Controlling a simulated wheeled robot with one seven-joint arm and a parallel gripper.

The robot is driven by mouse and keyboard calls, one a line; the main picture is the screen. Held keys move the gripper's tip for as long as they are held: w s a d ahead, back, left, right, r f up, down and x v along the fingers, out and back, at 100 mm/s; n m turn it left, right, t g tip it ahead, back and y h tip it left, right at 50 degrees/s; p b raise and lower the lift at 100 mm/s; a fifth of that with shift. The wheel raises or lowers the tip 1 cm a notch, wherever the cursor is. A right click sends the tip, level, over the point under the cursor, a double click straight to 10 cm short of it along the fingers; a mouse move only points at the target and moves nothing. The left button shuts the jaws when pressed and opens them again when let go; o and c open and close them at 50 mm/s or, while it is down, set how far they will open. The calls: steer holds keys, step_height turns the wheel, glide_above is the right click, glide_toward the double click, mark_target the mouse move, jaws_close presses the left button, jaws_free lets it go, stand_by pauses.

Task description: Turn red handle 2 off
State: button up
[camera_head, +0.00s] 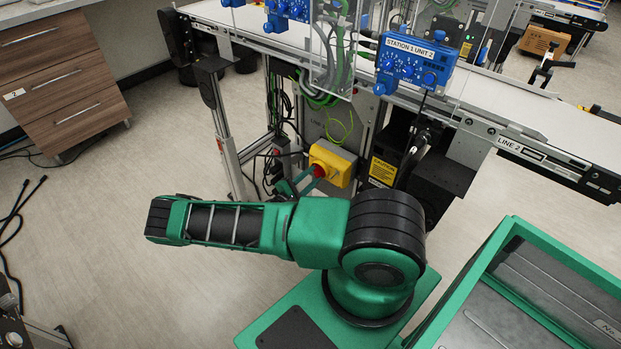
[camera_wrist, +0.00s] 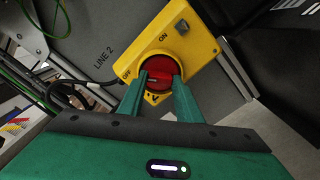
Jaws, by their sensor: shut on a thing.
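The red handle (camera_wrist: 160,72) is a round red knob on a yellow switch box (camera_wrist: 185,32) with "ON" and "OFF" lettering, beside the words "LINE 2" on a grey panel. In the head view the yellow box (camera_head: 335,160) sits below the conveyor, with the red handle (camera_head: 319,169) on its left side. My gripper (camera_wrist: 159,84) has its two green fingers on either side of the red handle, shut on it. In the head view my gripper (camera_head: 306,182) reaches the handle from below, partly hidden behind my arm.
The LINE 2 conveyor (camera_head: 522,151) runs above the box. A blue station unit (camera_head: 413,63) is mounted on its edge. Cables (camera_head: 343,125) hang beside the box. A wooden drawer cabinet (camera_head: 62,85) stands at the left, with loose black cables on the floor.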

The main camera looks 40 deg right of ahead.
steer(key=shift+w+a+f+n, duration=0.15)
steer(key=shift+n, duration=0.55)
steer(key=o, duration=0.8)
steer(key=shift+o, duration=1.2)
steer(key=s+a, duration=0.1)
steer(key=a, duration=0.9)
steer(key=shift+s+a, duration=0.3)
